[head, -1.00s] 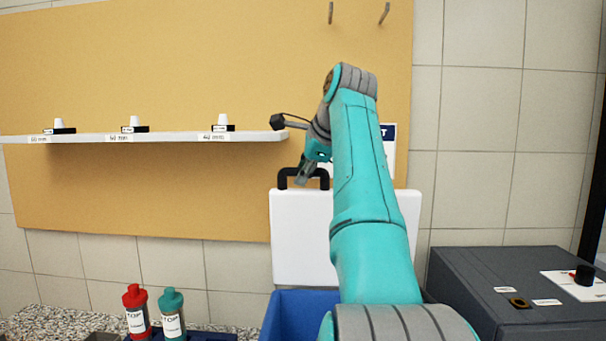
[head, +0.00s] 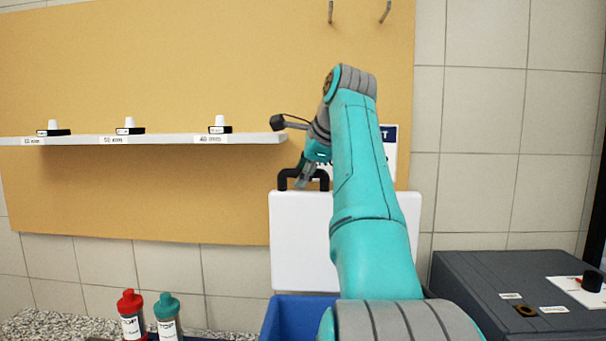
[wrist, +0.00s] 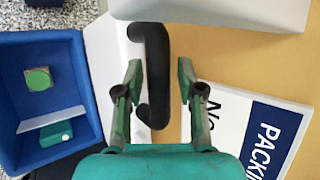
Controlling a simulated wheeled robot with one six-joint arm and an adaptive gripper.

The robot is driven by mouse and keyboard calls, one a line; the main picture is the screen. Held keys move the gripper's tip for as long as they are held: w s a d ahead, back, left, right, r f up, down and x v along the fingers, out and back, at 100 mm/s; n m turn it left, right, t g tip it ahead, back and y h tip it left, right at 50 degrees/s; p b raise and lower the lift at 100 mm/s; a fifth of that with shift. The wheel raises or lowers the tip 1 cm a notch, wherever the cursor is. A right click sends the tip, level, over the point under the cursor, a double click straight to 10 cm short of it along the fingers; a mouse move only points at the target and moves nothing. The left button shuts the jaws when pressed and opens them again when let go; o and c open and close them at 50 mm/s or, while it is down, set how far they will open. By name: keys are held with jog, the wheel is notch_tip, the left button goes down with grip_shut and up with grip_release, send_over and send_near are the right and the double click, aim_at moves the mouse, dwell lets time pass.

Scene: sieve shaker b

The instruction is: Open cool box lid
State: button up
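The cool box (head: 290,316) is a blue open-topped box, partly hidden by my arm; its blue wall also shows in the wrist view (wrist: 40,45). Its white lid (head: 300,240) stands upright at the back of the box, so the box is open. A black handle (head: 283,180) sits on the lid's top edge, and it shows in the wrist view (wrist: 157,70). My gripper (wrist: 158,68) is open, with one finger on each side of the handle in that view. I see no clear contact. In the head view my gripper (head: 304,176) is at the handle.
A shelf (head: 180,140) with small labelled items is on the left. Red (head: 131,315) and teal (head: 168,318) bottles stand below it. A dark grey machine (head: 475,280) stands right of the box. A sign (wrist: 250,125) is on the wall board behind the lid.

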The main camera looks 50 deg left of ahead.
dwell(0.3)
jog(key=v, duration=1.2)
jog(key=shift+s, duration=0.1)
dwell(0.3)
